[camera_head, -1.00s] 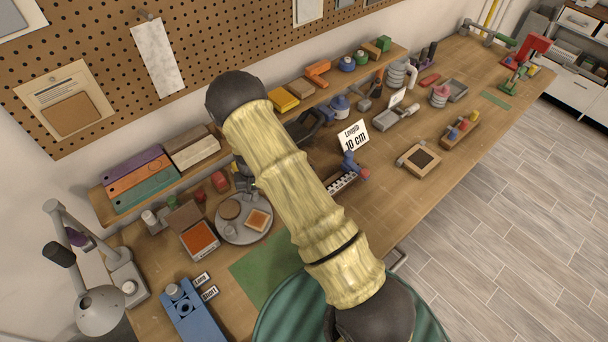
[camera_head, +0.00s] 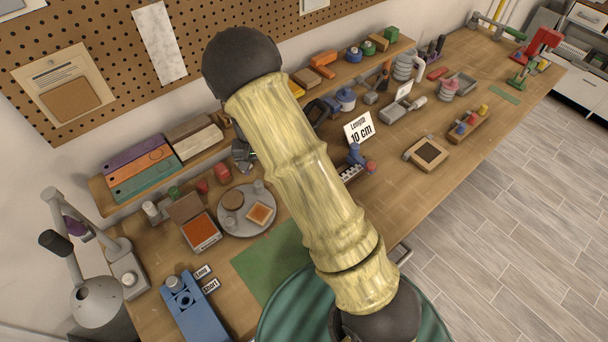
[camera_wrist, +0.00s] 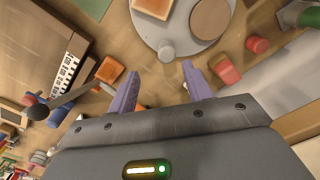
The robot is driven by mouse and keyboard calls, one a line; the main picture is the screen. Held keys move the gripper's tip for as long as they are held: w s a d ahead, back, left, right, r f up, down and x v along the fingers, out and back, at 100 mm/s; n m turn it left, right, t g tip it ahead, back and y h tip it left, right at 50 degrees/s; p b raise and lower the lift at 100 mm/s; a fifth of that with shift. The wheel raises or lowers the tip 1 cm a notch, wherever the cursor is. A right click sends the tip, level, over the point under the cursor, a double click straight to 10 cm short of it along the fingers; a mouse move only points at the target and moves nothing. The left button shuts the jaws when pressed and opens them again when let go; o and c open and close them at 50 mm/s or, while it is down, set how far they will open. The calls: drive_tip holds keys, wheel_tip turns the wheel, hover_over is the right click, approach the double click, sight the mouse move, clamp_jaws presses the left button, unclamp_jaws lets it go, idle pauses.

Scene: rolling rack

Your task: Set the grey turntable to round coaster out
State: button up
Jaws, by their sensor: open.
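The grey turntable (camera_head: 235,226) is a round plate on the workbench, left of my arm in the head view. It carries a round brown coaster (camera_head: 233,200), an orange square piece with a pale border (camera_head: 260,213) and a small grey peg (camera_head: 258,187). In the wrist view the turntable (camera_wrist: 188,44) is at the top, cut by the frame edge, with the round coaster (camera_wrist: 211,18) on its right part. My gripper (camera_wrist: 160,86) is open and empty, its two purple fingers pointing toward the turntable's peg side. In the head view the gripper is mostly hidden by my arm.
A green mat (camera_head: 268,260) lies in front, fairly clear. A blue block (camera_head: 188,307) and a lamp (camera_head: 97,298) are further left.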

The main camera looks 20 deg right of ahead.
wheel_tip(320, 180, up, 8)
drive_tip(key=b, duration=0.2)
drive_tip(key=s+d+r+t, duration=0.1)
drive_tip(key=s+d+r, duration=0.1)
drive_tip(key=s+d, duration=0.2)
drive_tip(key=s+d+r+n+t+b, duration=0.1)
drive_tip(key=s+d, duration=0.4)
drive_tip(key=s, duration=0.5)
drive_tip(key=shift+d+r+n, duration=0.2)
drive_tip(key=shift+r+n, duration=0.1)
drive_tip(key=shift+r, duration=0.15)
drive_tip(key=shift+s, duration=0.1)
drive_tip(key=shift+n+t, duration=0.3)
drive_tip(key=s, duration=0.1)
drive_tip(key=s+d, duration=0.1)
drive_tip(key=s, duration=0.1)
drive_tip(key=s+b, duration=0.1)
drive_tip(key=s, duration=0.1)
drive_tip(key=shift+d, duration=0.25)
drive_tip(key=shift+w, duration=0.1)
drive_tip(key=shift+c, duration=1.3)
drive_tip(key=shift+r, duration=0.1)
